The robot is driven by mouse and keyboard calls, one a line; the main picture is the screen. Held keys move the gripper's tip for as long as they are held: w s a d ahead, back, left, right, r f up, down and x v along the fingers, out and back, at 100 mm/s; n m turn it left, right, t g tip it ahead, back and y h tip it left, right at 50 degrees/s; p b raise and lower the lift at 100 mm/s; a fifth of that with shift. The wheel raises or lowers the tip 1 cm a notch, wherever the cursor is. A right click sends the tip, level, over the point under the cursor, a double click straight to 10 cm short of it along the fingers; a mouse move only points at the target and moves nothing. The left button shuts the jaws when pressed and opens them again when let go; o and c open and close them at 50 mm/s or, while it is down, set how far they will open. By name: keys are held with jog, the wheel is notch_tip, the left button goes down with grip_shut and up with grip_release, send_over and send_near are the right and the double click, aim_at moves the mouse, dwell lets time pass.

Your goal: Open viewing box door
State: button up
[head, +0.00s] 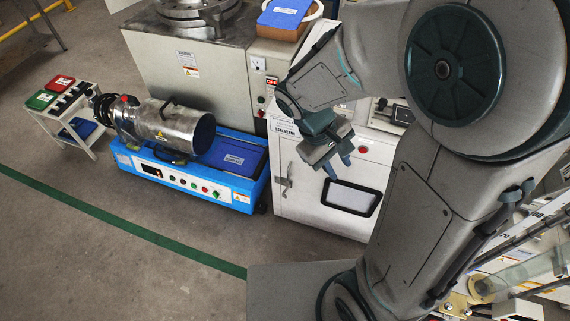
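The viewing box is taken to be the white cabinet (298,215) right of centre. Its front door has a dark-framed window (352,198) low down and a metal handle (287,178) on the left side. The door looks shut. My gripper (340,167) hangs in front of the upper part of the door, above the window and to the right of the handle. Its two blue-grey fingers are apart with nothing between them. Whether it touches the door cannot be told. My arm hides the cabinet's right side and part of its top.
A blue machine (180,178) with a steel drum (172,127) stands to the left of the cabinet. A grey-white machine (190,72) is behind it. A small white cart (90,140) stands at far left. The floor (120,260) in front is clear, crossed by a green line.

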jog(key=w+a+f+n+t+h+b, duration=0.25)
jog(key=f+n+h+b, duration=0.2)
jog(key=f, duration=0.55)
jog(key=w+a+f+n+t+h+b, duration=0.2)
jog(key=w+a+f+n+h+b, duration=0.25)
jog(key=f, duration=0.55)
jog(key=n+t+y+b, duration=0.4)
jog(key=n+t+b, duration=0.4)
jog(key=n+t, duration=0.45)
send_near(288, 174)
jog(key=w+d+n+g+b, duration=0.1)
jog(key=w+d+b, duration=0.1)
jog(key=w+d, duration=0.2)
jog(key=w, duration=0.3)
jog(key=shift+w+d+r, duration=0.25)
jog(key=shift+w, duration=0.05)
grip_shut()
